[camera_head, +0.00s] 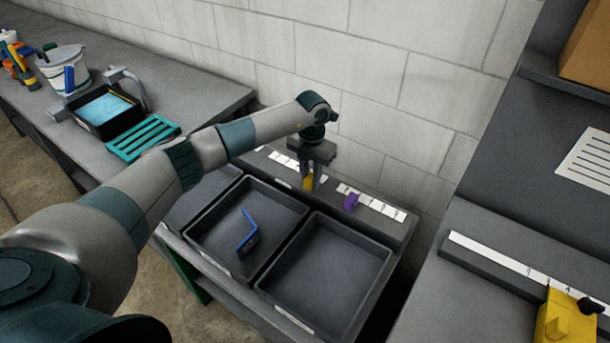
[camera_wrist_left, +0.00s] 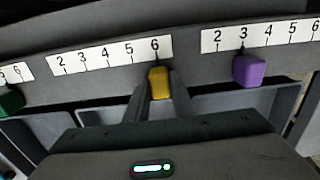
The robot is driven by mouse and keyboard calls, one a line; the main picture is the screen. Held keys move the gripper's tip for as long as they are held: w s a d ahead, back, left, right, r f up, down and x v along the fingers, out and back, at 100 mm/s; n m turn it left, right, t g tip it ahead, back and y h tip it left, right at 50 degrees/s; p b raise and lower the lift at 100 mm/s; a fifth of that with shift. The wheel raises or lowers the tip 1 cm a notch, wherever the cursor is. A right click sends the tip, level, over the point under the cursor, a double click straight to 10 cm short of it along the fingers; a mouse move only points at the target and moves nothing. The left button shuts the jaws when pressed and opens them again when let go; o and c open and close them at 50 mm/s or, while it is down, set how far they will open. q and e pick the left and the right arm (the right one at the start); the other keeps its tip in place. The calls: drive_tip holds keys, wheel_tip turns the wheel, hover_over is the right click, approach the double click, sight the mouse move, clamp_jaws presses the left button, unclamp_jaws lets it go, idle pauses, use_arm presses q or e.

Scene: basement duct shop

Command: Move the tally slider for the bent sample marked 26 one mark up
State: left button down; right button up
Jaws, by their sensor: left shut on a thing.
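The yellow slider (camera_head: 308,182) sits on the tally rail behind the trays. In the left wrist view the yellow slider (camera_wrist_left: 159,82) is at the 6 of the middle number strip (camera_wrist_left: 112,53). My left gripper (camera_wrist_left: 160,98) is shut on it, one finger on each side; the gripper also shows in the head view (camera_head: 314,172). The purple slider (camera_wrist_left: 249,71) is just right of it, near the 3 of its own strip. A green slider (camera_wrist_left: 11,101) is partly cut off at the left. A blue bent sample (camera_head: 245,232) lies in the left-hand tray; I cannot read its mark.
The right-hand tray (camera_head: 378,250) looks empty. At the right stands another bench with a yellow block (camera_head: 563,318) beside a scale strip. A bucket (camera_head: 62,68), a blue-topped tray and a green slotted rack (camera_head: 143,137) are on the left bench. A block wall closes the back.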

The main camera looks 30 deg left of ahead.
use_arm(q)
drive_tip(key=shift+d, duration=0.2)
drive_tip(key=c, duration=1.8)
unclamp_jaws()
drive_tip(key=shift+o, duration=1.4)
drive_tip(key=shift+d, duration=0.15)
drive_tip(key=shift+r, duration=0.2)
drive_tip(key=shift+r+b, duration=0.3)
wheel_tip(320, 180, up, 16)
drive_tip(key=b, duration=0.5)
drive_tip(key=shift+r, duration=0.25)
